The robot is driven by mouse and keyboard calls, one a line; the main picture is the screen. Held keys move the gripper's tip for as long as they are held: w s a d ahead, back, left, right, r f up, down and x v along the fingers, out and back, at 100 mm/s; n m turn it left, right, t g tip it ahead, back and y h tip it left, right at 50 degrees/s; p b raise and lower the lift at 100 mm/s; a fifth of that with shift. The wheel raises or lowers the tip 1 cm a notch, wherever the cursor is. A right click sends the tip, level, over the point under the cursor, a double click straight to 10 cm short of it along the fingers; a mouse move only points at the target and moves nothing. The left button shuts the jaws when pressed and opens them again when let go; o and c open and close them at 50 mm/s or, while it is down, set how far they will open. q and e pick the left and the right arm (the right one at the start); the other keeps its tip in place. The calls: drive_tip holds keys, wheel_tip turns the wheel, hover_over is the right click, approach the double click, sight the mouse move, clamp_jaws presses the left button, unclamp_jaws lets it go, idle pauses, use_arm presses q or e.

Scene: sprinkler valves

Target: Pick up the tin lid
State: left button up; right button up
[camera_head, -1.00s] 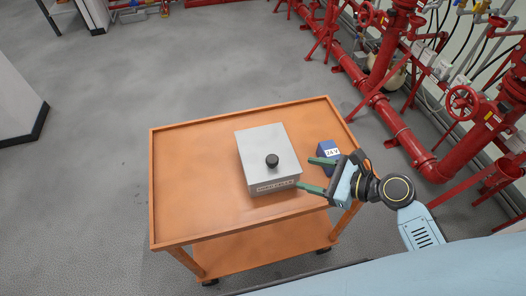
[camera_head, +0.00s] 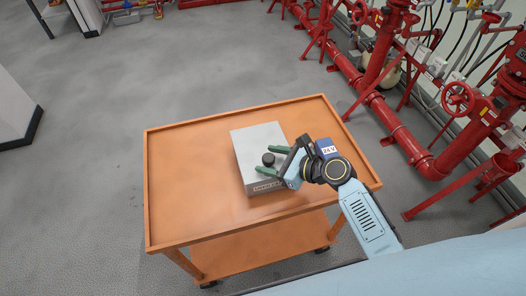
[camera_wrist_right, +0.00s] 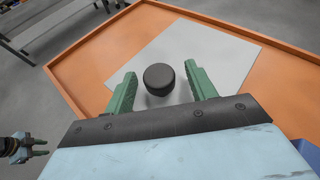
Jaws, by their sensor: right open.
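The grey tin (camera_head: 258,184) stands on the orange cart with its flat grey lid (camera_head: 251,140) on top. A round black knob (camera_head: 268,159) sits on the lid; it also shows in the right wrist view (camera_wrist_right: 159,79), between and a little beyond the fingers. My right gripper (camera_head: 269,160) is open over the lid, its green fingers (camera_wrist_right: 160,90) on either side of the knob with gaps. Whether the fingers are level with the knob is hard to tell. In the right wrist view, a gripper at the far left edge (camera_wrist_right: 38,147) appears to be my left one, its fingers apart.
The orange cart (camera_head: 185,185) has a raised rim and free room left of the tin. A blue box marked 24V (camera_head: 327,149) stands right of the tin, close to my right wrist. Red pipes and valves (camera_head: 400,130) line the right side.

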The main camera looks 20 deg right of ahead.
drive_tip(key=shift+w+a+f, duration=0.2)
drive_tip(key=shift+w+a, duration=0.15)
drive_tip(key=c, duration=1.2)
drive_tip(key=shift+r, duration=0.15)
